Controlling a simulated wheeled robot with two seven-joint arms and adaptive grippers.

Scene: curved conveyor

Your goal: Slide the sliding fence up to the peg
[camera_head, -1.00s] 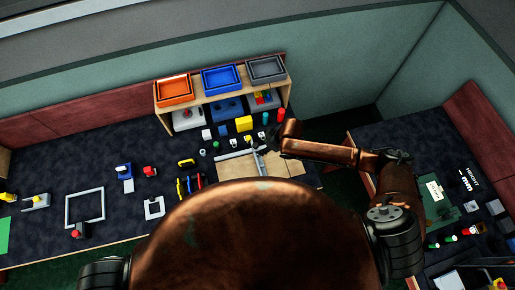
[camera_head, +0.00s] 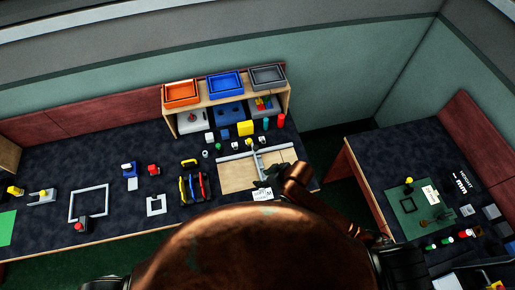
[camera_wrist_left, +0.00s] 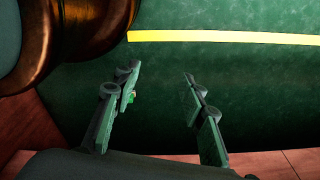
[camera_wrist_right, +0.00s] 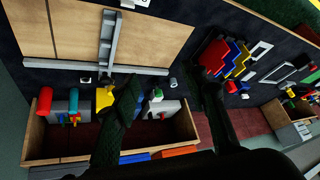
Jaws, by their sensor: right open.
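The sliding fence (camera_head: 257,160) is a grey bar standing across a pale wooden board, joined to a long grey rail (camera_head: 279,148) at the board's far side. In the right wrist view the fence (camera_wrist_right: 111,36) runs up from the rail (camera_wrist_right: 60,65). I cannot make out the peg with certainty. My right gripper (camera_head: 264,180) is over the front part of the board, close to the fence's near end in the picture. Its fingers (camera_wrist_right: 165,82) are apart with nothing between them. My left gripper (camera_wrist_left: 161,72) is open and empty above a green floor.
A shelf with orange (camera_head: 181,93), blue (camera_head: 225,84) and grey (camera_head: 268,76) trays stands behind the board. Small blocks lie between them. A red, yellow and blue stepped object (camera_head: 193,181) stands left of the board. A white card (camera_head: 262,194) is at its front edge.

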